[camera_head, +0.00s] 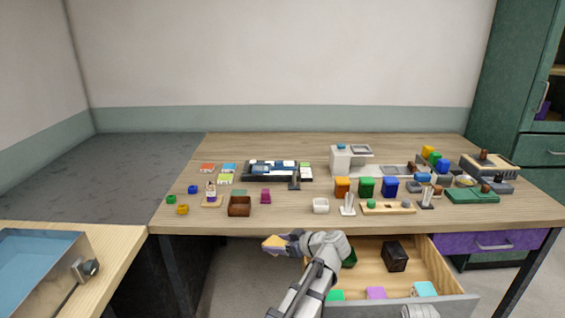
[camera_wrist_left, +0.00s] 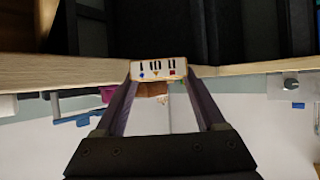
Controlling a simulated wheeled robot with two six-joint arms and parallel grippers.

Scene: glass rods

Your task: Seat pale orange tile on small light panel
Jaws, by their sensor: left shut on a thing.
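My left gripper (camera_head: 287,244) is in front of the table, below the table top's front edge and left of the open drawer. It is shut on the pale orange tile (camera_head: 272,243), which sticks out to the left from its fingertips. I cannot tell for certain which thing on the table is the small light panel.
The open drawer (camera_head: 450,305) holds a black box (camera_head: 395,256) and coloured blocks right of my left arm. The wooden table (camera_head: 270,222) carries a dark tray (camera_head: 250,178), a brown box (camera_head: 239,207), a white cup (camera_head: 320,206) and coloured blocks.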

